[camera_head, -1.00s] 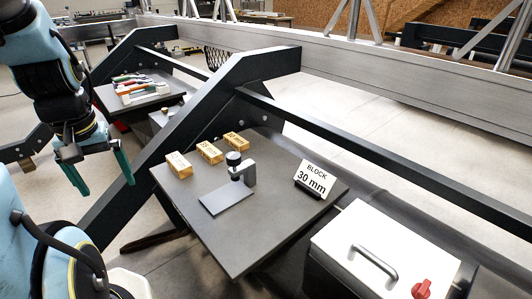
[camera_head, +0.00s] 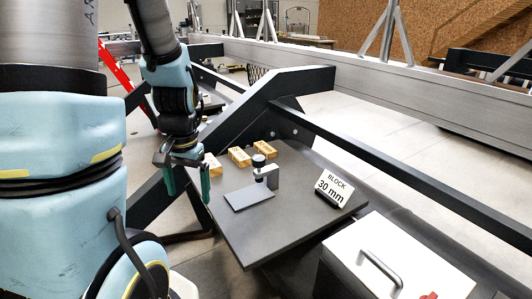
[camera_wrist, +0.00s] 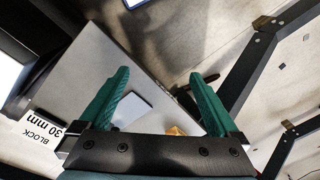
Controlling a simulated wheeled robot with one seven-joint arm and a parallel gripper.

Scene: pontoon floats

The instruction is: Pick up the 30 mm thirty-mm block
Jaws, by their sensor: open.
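Three small wooden blocks stand in a row at the back of the dark grey table: a left block (camera_head: 213,166), a middle block (camera_head: 239,156) and a right block (camera_head: 264,150). Their markings are too small to read, so I cannot tell which is 30 mm. A white sign reading "BLOCK 30 mm" (camera_head: 334,187) stands at the right; it also shows in the wrist view (camera_wrist: 42,130). My gripper (camera_head: 188,196) is open and empty beside the table's left edge, left of the left block. In the wrist view a sliver of one block (camera_wrist: 175,131) shows between its green fingers.
A dark gauge stand (camera_head: 265,172) and a flat grey plate (camera_head: 249,196) sit in front of the blocks. A dark sloping beam (camera_head: 250,100) passes behind the table (camera_head: 285,225). A white case with a handle (camera_head: 385,262) stands at the front right. The table's front is clear.

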